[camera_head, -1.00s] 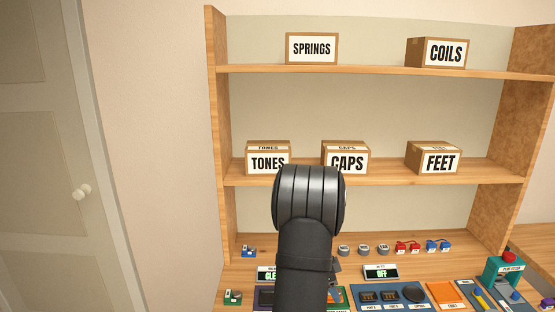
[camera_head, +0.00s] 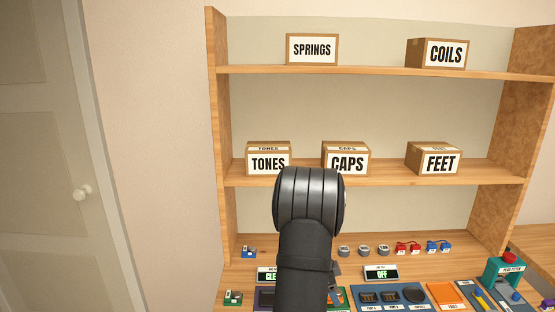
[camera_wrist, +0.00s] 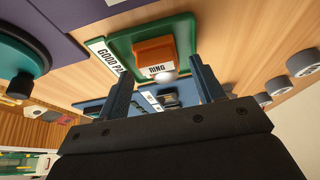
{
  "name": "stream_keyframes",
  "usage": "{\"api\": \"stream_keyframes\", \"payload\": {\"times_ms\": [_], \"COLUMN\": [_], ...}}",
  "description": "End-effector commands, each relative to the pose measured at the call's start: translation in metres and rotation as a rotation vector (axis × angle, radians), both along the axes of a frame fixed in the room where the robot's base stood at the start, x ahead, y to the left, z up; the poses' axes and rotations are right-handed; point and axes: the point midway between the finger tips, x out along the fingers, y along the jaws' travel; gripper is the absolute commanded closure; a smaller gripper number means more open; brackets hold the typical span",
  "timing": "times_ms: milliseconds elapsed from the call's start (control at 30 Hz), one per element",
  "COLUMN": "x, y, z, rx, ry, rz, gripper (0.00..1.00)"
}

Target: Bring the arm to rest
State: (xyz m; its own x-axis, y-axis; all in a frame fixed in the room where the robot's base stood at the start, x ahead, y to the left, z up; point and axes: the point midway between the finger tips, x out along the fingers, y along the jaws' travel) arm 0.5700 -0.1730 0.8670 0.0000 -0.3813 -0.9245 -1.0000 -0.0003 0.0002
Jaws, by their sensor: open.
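My arm (camera_head: 307,215) rises from the bottom middle of the head view and hides part of the bench behind it. My gripper (camera_wrist: 163,92) shows in the wrist view with its two dark fingers spread apart and nothing between them. Beyond the fingertips, an orange block labelled "RING" (camera_wrist: 155,52) sits on a green tray (camera_wrist: 183,28). The gripper appears apart from the block.
Below are a display reading "OFF" (camera_head: 381,273), small red and blue parts, a blue tray and a teal red-topped device (camera_head: 507,268).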

Motion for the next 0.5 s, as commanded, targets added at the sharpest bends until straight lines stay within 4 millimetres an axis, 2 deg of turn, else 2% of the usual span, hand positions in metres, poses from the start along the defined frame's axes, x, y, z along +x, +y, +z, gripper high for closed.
{"api": "stream_keyframes", "payload": {"times_ms": [33,100,500], "x": [0.002,0.002,0.001], "y": [0.004,0.01,0.041], "z": [0.014,0.028,0.102], "rx": [-0.001,-0.002,-0.001], "ry": [-0.007,-0.007,-0.005], "rz": [0.002,0.002,0.001], "gripper": [0.39,0.39,0.39]}}
